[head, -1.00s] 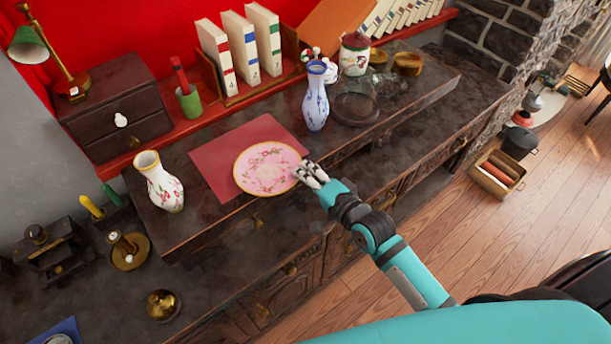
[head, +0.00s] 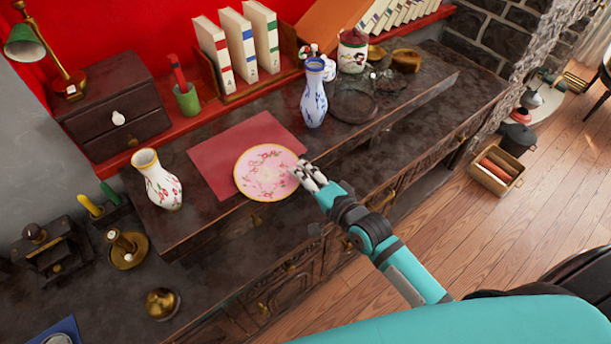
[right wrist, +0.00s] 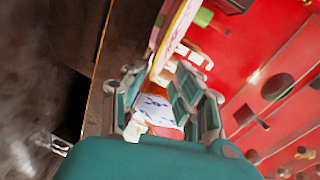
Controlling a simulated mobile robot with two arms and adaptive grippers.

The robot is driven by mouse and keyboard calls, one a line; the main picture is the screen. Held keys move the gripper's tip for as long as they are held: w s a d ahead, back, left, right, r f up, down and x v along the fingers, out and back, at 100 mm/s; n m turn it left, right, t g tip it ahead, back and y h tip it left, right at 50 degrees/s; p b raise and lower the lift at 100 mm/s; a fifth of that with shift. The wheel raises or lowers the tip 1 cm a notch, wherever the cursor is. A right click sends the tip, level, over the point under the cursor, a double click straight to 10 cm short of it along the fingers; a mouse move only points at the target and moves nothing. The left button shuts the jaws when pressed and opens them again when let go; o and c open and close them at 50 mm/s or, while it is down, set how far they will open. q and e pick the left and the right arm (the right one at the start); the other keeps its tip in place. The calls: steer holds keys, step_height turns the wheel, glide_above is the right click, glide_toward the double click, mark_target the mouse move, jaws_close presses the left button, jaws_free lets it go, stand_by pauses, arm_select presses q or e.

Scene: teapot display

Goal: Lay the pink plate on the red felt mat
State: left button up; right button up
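The pink plate (head: 267,173), with a floral pattern and gold rim, lies over the front right part of the red felt mat (head: 212,160). Its near edge reaches past the mat's front edge in the head view. My right gripper (head: 308,176) is at the plate's right rim. In the right wrist view the plate (right wrist: 174,38) shows nearly edge-on between the fingers (right wrist: 158,85), which stand apart with a gap around the rim. Whether the plate lies fully flat is hard to tell. My left gripper is not in view.
A floral white vase (head: 160,182) stands left of the mat and a blue-and-white vase (head: 314,95) to its right. A dark drawer box (head: 115,110) and a green cup (head: 187,100) stand behind. The raised shelf's front edge runs just before the plate.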

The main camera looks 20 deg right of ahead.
steer(key=b+v, duration=0.1)
steer(key=v, duration=1.1)
steer(key=shift+r, duration=0.2)
